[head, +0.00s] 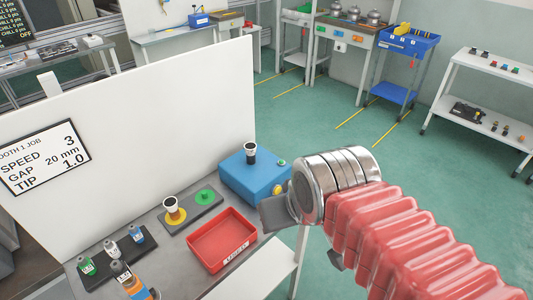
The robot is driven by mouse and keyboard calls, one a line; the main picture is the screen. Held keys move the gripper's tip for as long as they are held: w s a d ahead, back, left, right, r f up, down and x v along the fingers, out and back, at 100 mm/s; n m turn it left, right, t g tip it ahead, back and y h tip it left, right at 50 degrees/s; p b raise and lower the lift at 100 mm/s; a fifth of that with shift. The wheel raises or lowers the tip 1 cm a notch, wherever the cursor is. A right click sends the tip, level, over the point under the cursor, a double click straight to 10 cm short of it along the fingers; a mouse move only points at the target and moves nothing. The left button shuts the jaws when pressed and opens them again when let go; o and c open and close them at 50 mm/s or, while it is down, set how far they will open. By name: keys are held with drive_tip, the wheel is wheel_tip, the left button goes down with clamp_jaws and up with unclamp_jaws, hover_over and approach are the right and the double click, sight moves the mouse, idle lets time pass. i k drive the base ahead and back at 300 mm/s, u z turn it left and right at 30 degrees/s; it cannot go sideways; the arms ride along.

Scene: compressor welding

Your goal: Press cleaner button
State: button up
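The cleaner appears to be the blue box (257,178) at the back right of the grey bench. A dark cylinder with a pale rim (250,153) stands on its top. A small green button (281,162) shows at the top right of the box. My gripper (304,236) is beyond the metal wrist rings, just right of and in front of the box. Only dark grey parts of it show; the wrist hides the rest, so its opening and contents are unclear.
A red tray (223,240) lies on the bench before the box. A dark plate (191,213) carries a yellow-ringed holder and a green disc. Several small bottles (110,248) stand at front left. A white panel (140,120) rises behind the bench. Open green floor lies right.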

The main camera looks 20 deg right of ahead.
sight(278, 191)
drive_tip(key=z, duration=0.9)
drive_tip(key=k, duration=0.6)
drive_tip(key=u, duration=0.65)
drive_tip(key=i, duration=1)
